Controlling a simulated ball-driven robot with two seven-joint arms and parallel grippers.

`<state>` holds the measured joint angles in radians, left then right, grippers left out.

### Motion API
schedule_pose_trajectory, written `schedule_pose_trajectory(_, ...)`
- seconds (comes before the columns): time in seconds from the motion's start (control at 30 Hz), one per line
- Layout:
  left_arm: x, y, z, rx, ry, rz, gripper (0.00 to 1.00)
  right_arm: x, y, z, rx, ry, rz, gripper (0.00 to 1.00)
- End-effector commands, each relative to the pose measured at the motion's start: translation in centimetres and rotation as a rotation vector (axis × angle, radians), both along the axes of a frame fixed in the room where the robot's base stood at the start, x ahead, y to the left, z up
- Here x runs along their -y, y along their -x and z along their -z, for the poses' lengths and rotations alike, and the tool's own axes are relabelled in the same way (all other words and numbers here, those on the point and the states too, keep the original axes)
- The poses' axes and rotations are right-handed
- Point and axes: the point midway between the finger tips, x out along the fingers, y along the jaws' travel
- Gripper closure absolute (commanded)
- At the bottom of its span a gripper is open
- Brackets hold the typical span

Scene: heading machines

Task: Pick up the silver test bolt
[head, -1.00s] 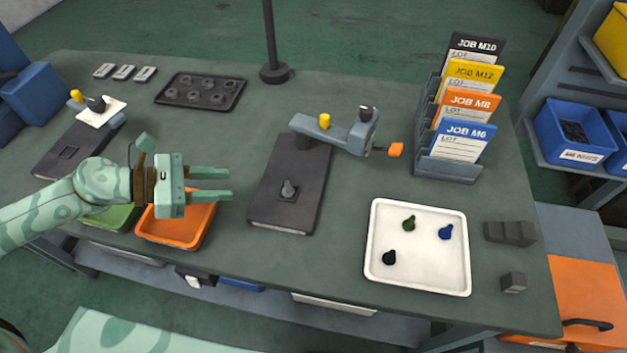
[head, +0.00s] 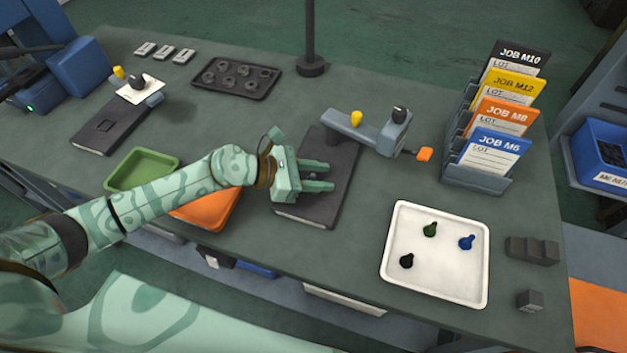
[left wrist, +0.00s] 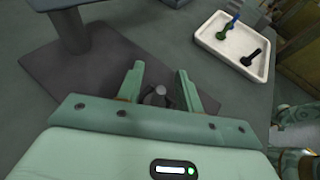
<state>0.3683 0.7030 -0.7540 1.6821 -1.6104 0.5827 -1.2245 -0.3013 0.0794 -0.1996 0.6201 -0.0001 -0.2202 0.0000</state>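The silver test bolt (left wrist: 157,95) shows in the left wrist view as a small grey shape between my left gripper's fingers, close to the palm edge. In the head view my left gripper hides it. My left gripper (head: 331,176) is open over the dark base plate (head: 342,155) of the middle gauge stand, its fingers pointing right. It also shows in the left wrist view (left wrist: 160,72), with a finger on either side of the bolt. I cannot tell whether either finger touches it.
The gauge arm (head: 365,128) with a yellow knob stands behind the gripper. A white tray (head: 436,280) with green, blue and black bolts lies to the right. Orange (head: 205,213) and green (head: 140,168) bins lie under or beside my left arm. A job card rack (head: 478,178) stands at right.

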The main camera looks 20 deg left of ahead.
Motion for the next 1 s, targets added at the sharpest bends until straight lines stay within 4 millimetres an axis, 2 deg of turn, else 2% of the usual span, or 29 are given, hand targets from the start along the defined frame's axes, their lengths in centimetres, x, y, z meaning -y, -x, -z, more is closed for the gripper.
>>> schedule_pose_trajectory(0.27,0.5,-0.3,0.3,0.0,-0.001,0.0,0.64,0.2,-0.1,0.0,0.002,0.003,0.0,0.64)
schedule_pose_trajectory(0.3,0.5,-0.3,0.3,0.0,-0.001,0.0,0.7,0.2,-0.1,0.0,0.002,0.003,0.0,0.64)
schedule_pose_trajectory(0.4,0.5,-0.3,0.3,0.0,-0.001,0.0,0.97,0.2,-0.1,0.0,0.002,0.003,0.0,0.64)
schedule_pose_trajectory(0.43,0.5,-0.3,0.3,0.0,-0.001,0.0,1.0,0.2,-0.1,0.0,0.002,0.003,0.0,0.64)
schedule_pose_trajectory(0.77,0.5,-0.3,0.1,0.001,-0.001,-0.001,1.0,0.1,-0.1,0.0,0.002,0.002,0.0,0.64)
schedule_pose_trajectory(0.87,0.5,-0.3,-0.4,0.002,-0.002,0.0,1.0,0.1,-0.2,-0.3,0.004,0.002,-0.001,0.64)
schedule_pose_trajectory(1.0,0.5,-0.3,-2.4,0.005,-0.001,0.001,1.0,0.1,-0.4,-1.2,0.008,0.002,-0.001,0.64)
